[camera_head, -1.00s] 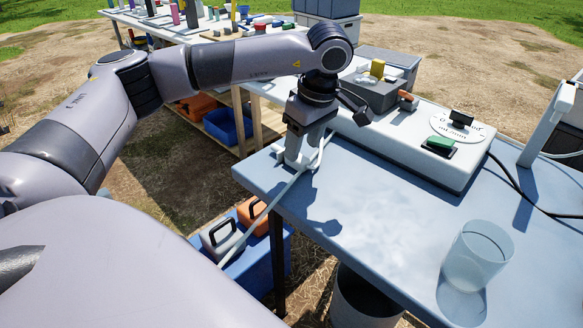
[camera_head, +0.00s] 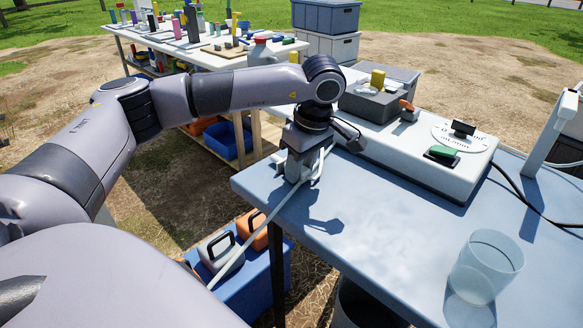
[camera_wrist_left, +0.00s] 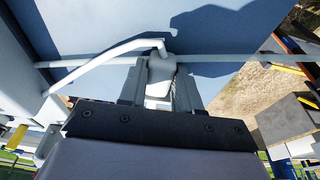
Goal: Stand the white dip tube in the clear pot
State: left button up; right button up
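The white dip tube (camera_head: 262,225) is a long thin rod that slants from my left gripper (camera_head: 297,178) down past the table's left edge. My left gripper is closed on a white piece of it, near the table's left corner. In the left wrist view the tube (camera_wrist_left: 235,58) runs sideways across the fingertips, and the white piece (camera_wrist_left: 160,72) sits between the fingers. The clear pot (camera_head: 485,268) stands upright on the table at the lower right, well apart from the gripper, and looks empty. My right gripper is not in view.
The blue-grey table (camera_head: 390,225) is bare between gripper and pot. A white instrument box (camera_head: 420,145) with a green switch lies behind. A white stand (camera_head: 550,125) and black cable are at right. A blue crate (camera_head: 250,285) with canisters stands below the left edge.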

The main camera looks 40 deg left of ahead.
pick_arm(q)
jog(key=shift+r, duration=0.35)
jog(key=shift+c, duration=0.7)
jog(key=shift+r+p, duration=0.4)
jog(key=shift+p, duration=0.2)
jog(key=p+v, duration=0.2)
jog(key=shift+a+r, duration=0.2)
jog(key=shift+r, duration=0.2)
jog(key=shift+a+p+v, duration=0.2)
jog(key=shift+p+v, duration=0.75)
jog(key=shift+p, duration=0.05)
jog(key=p+v, duration=0.2)
jog(key=shift+w+a+r, duration=0.1)
jog(key=shift+a+r, duration=0.1)
jog(key=shift+r, duration=0.2)
jog(key=shift+r+p, duration=0.55)
jog(key=shift+r, duration=0.1)
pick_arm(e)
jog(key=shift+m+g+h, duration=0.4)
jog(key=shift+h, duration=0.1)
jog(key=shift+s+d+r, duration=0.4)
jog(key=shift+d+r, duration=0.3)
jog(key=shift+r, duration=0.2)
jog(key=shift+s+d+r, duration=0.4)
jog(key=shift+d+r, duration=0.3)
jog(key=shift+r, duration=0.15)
